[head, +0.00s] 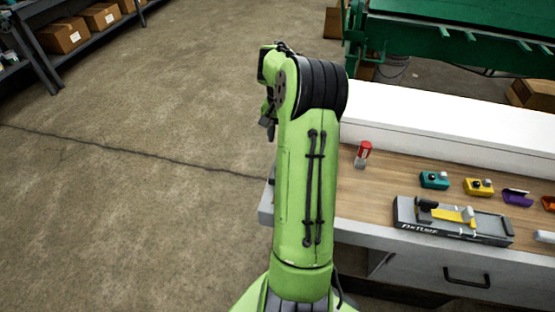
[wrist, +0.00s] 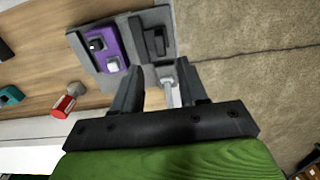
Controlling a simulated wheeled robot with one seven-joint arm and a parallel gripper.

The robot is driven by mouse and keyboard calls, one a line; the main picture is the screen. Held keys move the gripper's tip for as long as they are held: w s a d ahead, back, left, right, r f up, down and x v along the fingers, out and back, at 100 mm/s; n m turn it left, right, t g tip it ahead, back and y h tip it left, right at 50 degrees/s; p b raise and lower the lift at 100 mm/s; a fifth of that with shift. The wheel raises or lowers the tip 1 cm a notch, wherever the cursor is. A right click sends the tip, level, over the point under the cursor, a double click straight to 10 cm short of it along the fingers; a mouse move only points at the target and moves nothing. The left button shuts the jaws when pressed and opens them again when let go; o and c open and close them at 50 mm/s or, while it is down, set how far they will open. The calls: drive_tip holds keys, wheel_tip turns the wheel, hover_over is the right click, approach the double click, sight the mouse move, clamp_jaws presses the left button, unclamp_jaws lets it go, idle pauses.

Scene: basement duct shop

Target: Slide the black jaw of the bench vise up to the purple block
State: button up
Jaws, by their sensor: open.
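The bench vise (wrist: 165,15) is at the top of the wrist view, with grey parts near the bench's edge. The purple block (wrist: 108,45) is on its left side, with a black and a pale piece on it. The black jaw (wrist: 158,42) is to its right, on a grey slab, apart from the block. My gripper (wrist: 158,80) is open and empty, its fingers pointing at the vise's near side. A pale rod (wrist: 169,92) shows between the fingers; I cannot tell how near it is. The vise is not visible in the head view, where my arm covers part of the bench.
A grey fixture (head: 405,212) with a yellow part, a teal piece (head: 434,180), a yellow piece (head: 479,186) and a purple piece (head: 517,197) are farther right. Open floor is left.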

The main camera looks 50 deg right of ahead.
wheel_tip(320, 180, down, 10)
drive_tip(key=shift+r+b, duration=0.1)
drive_tip(key=shift+b, duration=0.75)
drive_tip(key=shift+r, duration=0.1)
clamp_jaws()
